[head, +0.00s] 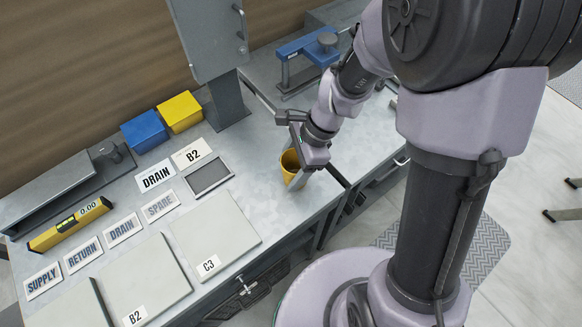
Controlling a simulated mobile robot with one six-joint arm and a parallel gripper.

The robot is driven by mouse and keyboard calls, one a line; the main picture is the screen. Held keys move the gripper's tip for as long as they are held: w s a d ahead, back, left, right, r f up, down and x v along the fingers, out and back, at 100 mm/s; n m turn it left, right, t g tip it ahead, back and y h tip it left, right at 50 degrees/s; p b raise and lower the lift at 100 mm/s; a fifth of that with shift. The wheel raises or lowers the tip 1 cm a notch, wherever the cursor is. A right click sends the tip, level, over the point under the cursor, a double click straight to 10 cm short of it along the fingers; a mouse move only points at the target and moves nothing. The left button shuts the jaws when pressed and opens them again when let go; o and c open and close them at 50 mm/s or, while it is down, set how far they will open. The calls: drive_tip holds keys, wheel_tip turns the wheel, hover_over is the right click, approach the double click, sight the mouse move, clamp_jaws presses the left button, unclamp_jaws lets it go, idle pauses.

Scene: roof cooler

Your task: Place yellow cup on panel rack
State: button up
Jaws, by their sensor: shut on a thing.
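The yellow cup (290,163) is at the right part of the grey workbench, near its front edge. My gripper (298,172) reaches down from the upper right and is shut on the cup, whose right side it partly hides. I cannot tell whether the cup touches the bench top or is slightly above it. Flat pale panels marked C3 (214,232) and B2 (155,278) lie along the bench's front left. I cannot tell for certain which thing is the panel rack.
Blue (144,131) and yellow (180,111) boxes stand at the back, beside a grey post (226,98). A yellow level (69,225) and several label cards lie left. A blue clamp-like tool (308,47) is behind my gripper. Bench top between the cup and dark tray (208,177) is clear.

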drive_tip(key=o, duration=1.4)
drive_tip(key=shift+f, duration=0.15)
drive_tip(key=shift+o, duration=0.2)
drive_tip(key=p+v, duration=0.5)
drive_tip(key=v, duration=0.7)
drive_tip(key=shift+a+p, duration=0.15)
drive_tip(key=shift+p, duration=0.15)
drive_tip(key=s+d+r+n+t+h+b, duration=0.2)
drive_tip(key=s+r+n+t, duration=0.4)
drive_tip(key=s+r+n, duration=0.5)
drive_tip(key=shift+s+d+r+t+b, duration=0.25)
drive_tip(key=shift+d+r+t+b, duration=0.05)
drive_tip(key=shift+d+r+b, duration=0.4)
